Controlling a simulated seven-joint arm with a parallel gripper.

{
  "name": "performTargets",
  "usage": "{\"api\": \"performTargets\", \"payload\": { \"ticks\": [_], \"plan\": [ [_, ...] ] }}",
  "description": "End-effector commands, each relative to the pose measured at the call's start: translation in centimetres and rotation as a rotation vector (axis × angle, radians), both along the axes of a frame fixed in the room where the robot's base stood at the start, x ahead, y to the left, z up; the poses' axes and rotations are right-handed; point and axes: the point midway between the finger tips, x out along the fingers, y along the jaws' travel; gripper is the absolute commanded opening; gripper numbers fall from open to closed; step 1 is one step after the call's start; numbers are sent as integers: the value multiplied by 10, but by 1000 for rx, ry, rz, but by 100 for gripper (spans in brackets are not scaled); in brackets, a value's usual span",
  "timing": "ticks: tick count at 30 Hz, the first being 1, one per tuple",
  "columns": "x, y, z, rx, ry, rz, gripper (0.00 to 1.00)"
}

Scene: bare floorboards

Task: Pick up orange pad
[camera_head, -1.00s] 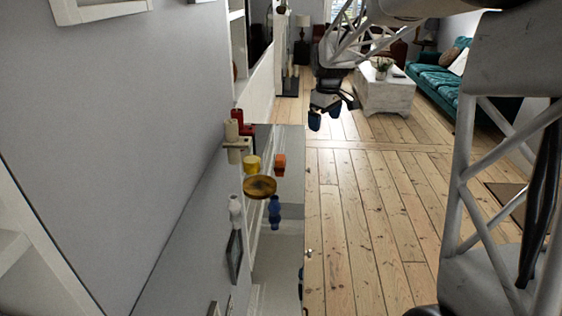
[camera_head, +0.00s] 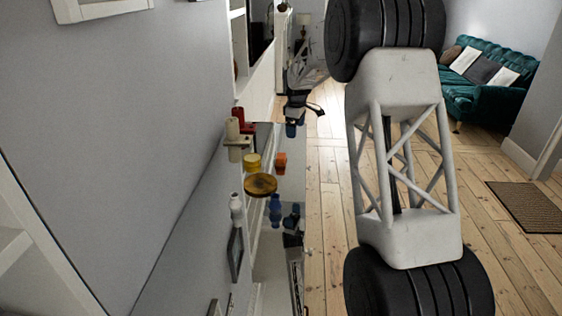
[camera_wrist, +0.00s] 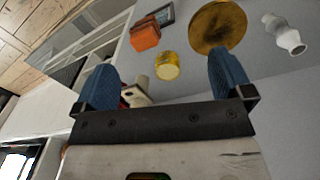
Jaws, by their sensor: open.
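The orange pad (camera_head: 280,163) looks like a small blocky orange object on the glossy top of a low cabinet, right of a yellow cup (camera_head: 252,161). In the wrist view the orange pad (camera_wrist: 145,34) lies beyond the fingers, left of the middle, beside the yellow cup (camera_wrist: 167,65).
The wall closes off the left. Floorboards (camera_head: 330,230) lie clear to the right. A teal sofa (camera_head: 487,100) is far off.

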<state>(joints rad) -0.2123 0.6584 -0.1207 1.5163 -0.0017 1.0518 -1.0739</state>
Motion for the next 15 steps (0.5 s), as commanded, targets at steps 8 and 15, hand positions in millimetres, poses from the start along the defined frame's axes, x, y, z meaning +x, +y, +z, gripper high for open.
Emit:
{"api": "performTargets", "payload": {
  "ticks": [8,15],
  "plan": [
    [42,31,-53,-6,18,110,98],
    [70,52,-93,-9,28,195,98]
  ]
}}
